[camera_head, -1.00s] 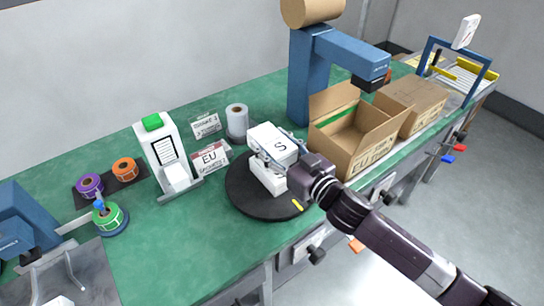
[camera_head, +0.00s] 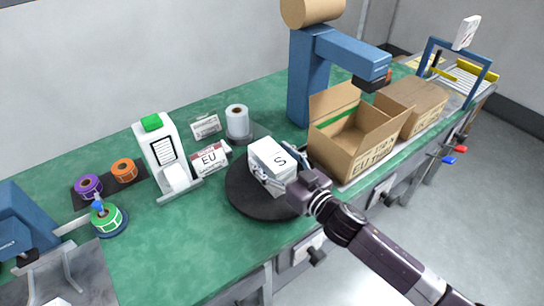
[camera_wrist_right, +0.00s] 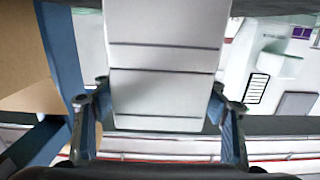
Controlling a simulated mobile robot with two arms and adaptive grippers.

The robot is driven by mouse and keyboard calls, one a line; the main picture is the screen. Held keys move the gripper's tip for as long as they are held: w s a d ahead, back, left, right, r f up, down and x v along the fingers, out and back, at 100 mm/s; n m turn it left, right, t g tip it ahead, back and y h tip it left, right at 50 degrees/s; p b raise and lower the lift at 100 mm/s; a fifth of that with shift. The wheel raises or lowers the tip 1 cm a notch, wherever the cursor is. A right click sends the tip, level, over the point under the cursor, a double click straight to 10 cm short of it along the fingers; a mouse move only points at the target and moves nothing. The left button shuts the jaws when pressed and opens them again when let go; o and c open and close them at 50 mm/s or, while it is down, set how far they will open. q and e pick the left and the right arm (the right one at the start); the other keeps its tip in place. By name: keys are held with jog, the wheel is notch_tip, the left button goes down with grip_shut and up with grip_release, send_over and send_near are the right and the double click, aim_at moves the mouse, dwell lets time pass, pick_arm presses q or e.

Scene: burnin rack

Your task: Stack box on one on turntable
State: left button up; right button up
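A white box marked S (camera_head: 267,153) is over the black turntable (camera_head: 240,197), low above its middle. In the right wrist view the white box (camera_wrist_right: 165,50) fills the space between my fingers. My right gripper (camera_head: 270,183) comes from the front right, with its fingers at the box's sides. It also shows in the wrist view (camera_wrist_right: 160,90), both fingertips against the sides, so it looks shut on the box. The lower white box seen on the turntable earlier is mostly hidden; I cannot tell whether the two touch. My left gripper is not in view.
An open cardboard box (camera_head: 345,150) stands close on the right, with a closed carton (camera_head: 415,100) behind it. The green bench (camera_head: 160,240) is clear in front left.

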aim_at(287, 170)
jog(key=shift+r, duration=0.1)
jog(key=b+v, duration=0.1)
jog(key=v, duration=1)
jog(key=shift+s+d, duration=0.3)
jog(key=shift+s, duration=0.1)
